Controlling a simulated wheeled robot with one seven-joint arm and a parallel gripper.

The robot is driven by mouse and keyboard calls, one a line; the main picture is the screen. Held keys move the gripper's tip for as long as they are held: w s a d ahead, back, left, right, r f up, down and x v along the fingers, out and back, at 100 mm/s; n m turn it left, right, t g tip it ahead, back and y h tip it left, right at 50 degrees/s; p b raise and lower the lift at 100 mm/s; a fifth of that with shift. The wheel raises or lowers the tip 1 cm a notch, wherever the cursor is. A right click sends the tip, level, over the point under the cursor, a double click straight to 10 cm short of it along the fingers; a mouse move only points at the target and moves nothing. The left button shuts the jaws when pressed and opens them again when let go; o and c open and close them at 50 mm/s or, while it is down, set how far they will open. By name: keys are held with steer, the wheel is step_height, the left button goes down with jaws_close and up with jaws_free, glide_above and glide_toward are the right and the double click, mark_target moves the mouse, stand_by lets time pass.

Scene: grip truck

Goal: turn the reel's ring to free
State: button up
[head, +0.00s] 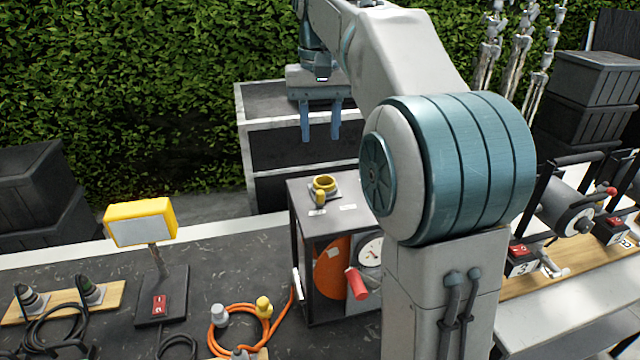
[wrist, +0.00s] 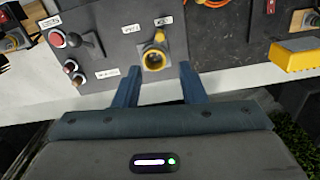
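The yellow ring (head: 324,184) sits on top of the dark reel housing (head: 304,240), with a short yellow tab pointing to the near side. Two small white labels lie by it; the tab points towards one, and I cannot read them. The ring also shows in the wrist view (wrist: 154,60), with its tab pointing up the picture. The orange reel (head: 331,268) shows in the housing's open front, beside a red handle (head: 356,284). My gripper (head: 321,138) is open and empty, fingers down, above and beyond the ring, apart from it. Its fingers also show in the wrist view (wrist: 160,86).
A yellow lamp (head: 140,222) and a coiled orange cable (head: 240,325) are on the bench to the left. A grey-edged shelf (head: 245,150) stands behind the housing. In the wrist view a panel with red buttons and a lever (wrist: 92,44) lies left of the ring.

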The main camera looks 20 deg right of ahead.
mark_target(320, 191)
step_height(320, 191, down, 13)
steer(key=shift+f, duration=0.15)
stand_by(0.4)
jaws_close()
